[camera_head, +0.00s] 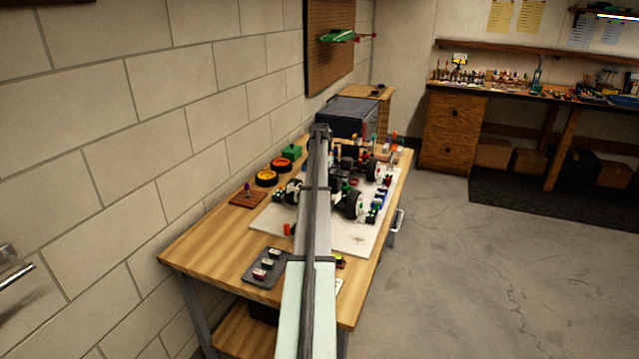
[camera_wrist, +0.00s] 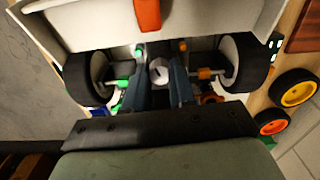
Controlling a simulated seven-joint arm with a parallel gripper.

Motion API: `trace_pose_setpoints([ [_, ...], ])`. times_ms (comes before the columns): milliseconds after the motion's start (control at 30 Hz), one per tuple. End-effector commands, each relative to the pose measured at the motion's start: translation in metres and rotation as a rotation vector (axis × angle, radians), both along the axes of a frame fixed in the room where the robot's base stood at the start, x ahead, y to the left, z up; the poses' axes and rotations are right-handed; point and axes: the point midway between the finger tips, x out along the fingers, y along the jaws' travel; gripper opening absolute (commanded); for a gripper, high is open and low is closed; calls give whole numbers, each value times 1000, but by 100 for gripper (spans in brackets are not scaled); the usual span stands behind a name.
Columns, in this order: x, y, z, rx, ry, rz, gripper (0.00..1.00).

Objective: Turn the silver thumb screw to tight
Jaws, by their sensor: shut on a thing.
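In the wrist view, the silver thumb screw (camera_wrist: 158,68) shows as a pale round head with a dark mark, low between the chassis parts of the racecar. My gripper (camera_wrist: 159,78) has one dark finger on each side of this head and is shut on it. The car's two nearby wheels (camera_wrist: 243,62) stand left and right of the fingers. In the head view, the racecar (camera_head: 345,187) stands on a pale mat on the workbench, partly hidden by my arm. The screw and my fingertips are hidden there.
Small green and orange parts (camera_wrist: 206,73) sit close beside the fingers. The workbench (camera_head: 215,245) also holds a dark tray (camera_head: 262,279), orange-rimmed wheels (camera_head: 267,178) and a dark box (camera_head: 345,117) at the back. A block wall runs along its left side.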

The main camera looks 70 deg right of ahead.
Motion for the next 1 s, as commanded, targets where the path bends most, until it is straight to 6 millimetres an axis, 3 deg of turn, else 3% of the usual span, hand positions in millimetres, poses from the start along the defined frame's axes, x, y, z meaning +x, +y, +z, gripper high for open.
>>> trace_pose_setpoints([
  [400,0,0,0,0,0,-308,0],
  [800,0,0,0,0,0,-341,0],
  [833,0,0,0,0,0,-341,25],
  [1000,0,0,0,0,0,-340,42],
])
